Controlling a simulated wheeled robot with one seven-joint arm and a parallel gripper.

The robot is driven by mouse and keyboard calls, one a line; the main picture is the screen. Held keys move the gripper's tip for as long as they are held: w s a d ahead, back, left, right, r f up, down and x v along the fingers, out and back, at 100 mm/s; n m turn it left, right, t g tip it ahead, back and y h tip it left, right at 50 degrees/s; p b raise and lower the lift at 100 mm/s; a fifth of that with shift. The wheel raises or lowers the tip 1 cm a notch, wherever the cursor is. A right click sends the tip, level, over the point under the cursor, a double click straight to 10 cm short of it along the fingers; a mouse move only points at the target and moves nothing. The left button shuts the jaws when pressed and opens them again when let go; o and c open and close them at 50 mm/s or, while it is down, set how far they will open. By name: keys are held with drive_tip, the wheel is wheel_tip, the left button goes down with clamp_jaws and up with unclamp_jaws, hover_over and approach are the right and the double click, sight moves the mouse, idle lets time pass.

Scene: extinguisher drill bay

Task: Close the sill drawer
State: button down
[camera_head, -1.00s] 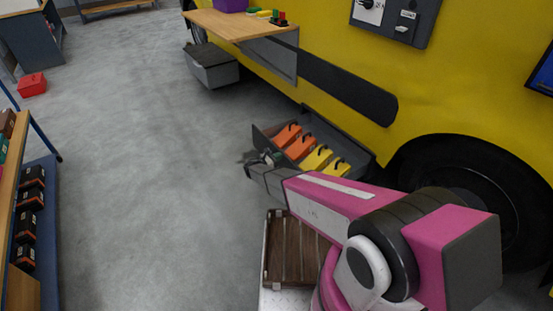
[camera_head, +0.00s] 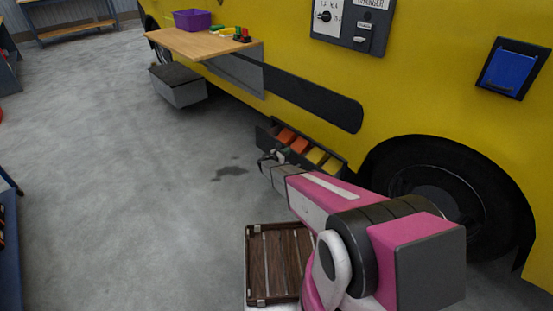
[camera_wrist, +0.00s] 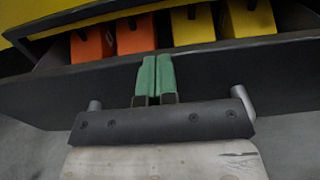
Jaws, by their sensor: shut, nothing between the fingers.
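The sill drawer (camera_head: 263,137) is a dark tray low in the yellow vehicle's side. It stands partly open. Orange blocks (camera_head: 285,135) and yellow blocks (camera_head: 315,155) sit inside, partly under the sill. In the wrist view, its dark front panel (camera_wrist: 40,98) crosses the picture, with orange blocks (camera_wrist: 92,44) and yellow blocks (camera_wrist: 192,24) behind it. My gripper (camera_head: 266,160) is at the outer side of the drawer front. In the wrist view its green fingertips (camera_wrist: 154,72) are together and empty, at the panel; contact is hard to judge. Silver posts (camera_wrist: 241,98) show beside my gripper.
A black wheel (camera_head: 440,185) is right of the drawer. A wooden fold-out table (camera_head: 195,42) with a purple bin (camera_head: 192,20) and a grey step box (camera_head: 178,88) are farther along the vehicle. The concrete floor on the left is clear, with a dark stain (camera_head: 230,171).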

drive_tip(key=x, duration=0.9)
